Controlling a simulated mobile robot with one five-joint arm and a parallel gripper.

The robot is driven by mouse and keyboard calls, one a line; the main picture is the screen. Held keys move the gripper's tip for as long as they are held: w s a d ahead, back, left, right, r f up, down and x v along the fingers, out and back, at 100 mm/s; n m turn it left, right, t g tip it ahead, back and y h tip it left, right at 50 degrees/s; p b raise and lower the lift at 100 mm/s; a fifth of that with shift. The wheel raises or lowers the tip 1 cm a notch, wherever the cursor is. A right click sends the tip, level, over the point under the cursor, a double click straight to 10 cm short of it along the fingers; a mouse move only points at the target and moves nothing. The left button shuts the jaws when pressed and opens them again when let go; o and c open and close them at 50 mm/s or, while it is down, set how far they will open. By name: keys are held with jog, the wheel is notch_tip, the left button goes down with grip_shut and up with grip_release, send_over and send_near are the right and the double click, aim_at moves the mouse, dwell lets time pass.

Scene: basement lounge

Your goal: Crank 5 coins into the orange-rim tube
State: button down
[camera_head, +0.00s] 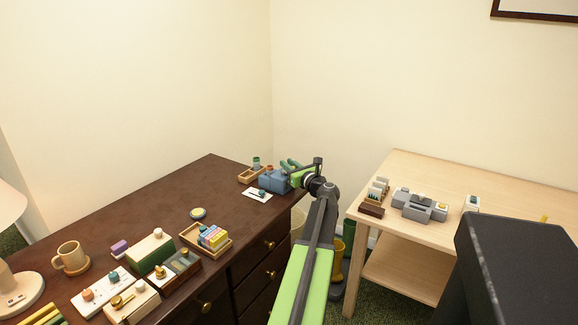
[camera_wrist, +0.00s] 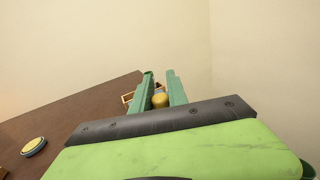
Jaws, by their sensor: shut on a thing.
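A blue boxy device (camera_head: 272,181) stands at the far end of the dark dresser, partly hidden by my gripper. My gripper (camera_head: 290,165) is at its right side, with green fingers. In the wrist view my gripper (camera_wrist: 162,90) is shut on a round yellow knob (camera_wrist: 160,101) between the two fingers. A small wooden tray (camera_head: 246,176) beside the device holds short tubes: a greenish one (camera_head: 256,162) and one with an orange-brown top (camera_head: 270,168). The rims are too small to tell well. The coins cannot be made out.
A white card (camera_head: 257,195) lies before the device. A round yellow-and-blue disc (camera_head: 198,213) lies mid-dresser. Small boxes, a mug (camera_head: 71,258) and a lamp crowd the near end. A light wood table (camera_head: 480,185) with grey devices stands at right.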

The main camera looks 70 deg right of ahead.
jog(key=n+t+y, duration=0.1)
jog(key=n+y, duration=0.1)
jog(key=d+n+t+y, duration=0.1)
jog(key=y, duration=0.2)
jog(key=n+t+y, duration=0.1)
jog(key=n+y, duration=0.1)
jog(key=shift+w+d+n+t+y, duration=0.1)
jog(key=shift+d+n+t+y, duration=0.2)
jog(key=shift+t+y, duration=0.1)
jog(key=n+y, duration=0.2)
jog(key=y, duration=0.1)
jog(key=shift+w, duration=0.1)
jog(key=shift+w+a+n+y, duration=0.1)
jog(key=shift+n+y, duration=0.7)
jog(key=shift+y, duration=0.5)
jog(key=shift+a, duration=0.1)
jog(key=c, duration=1.3)
grip_release()
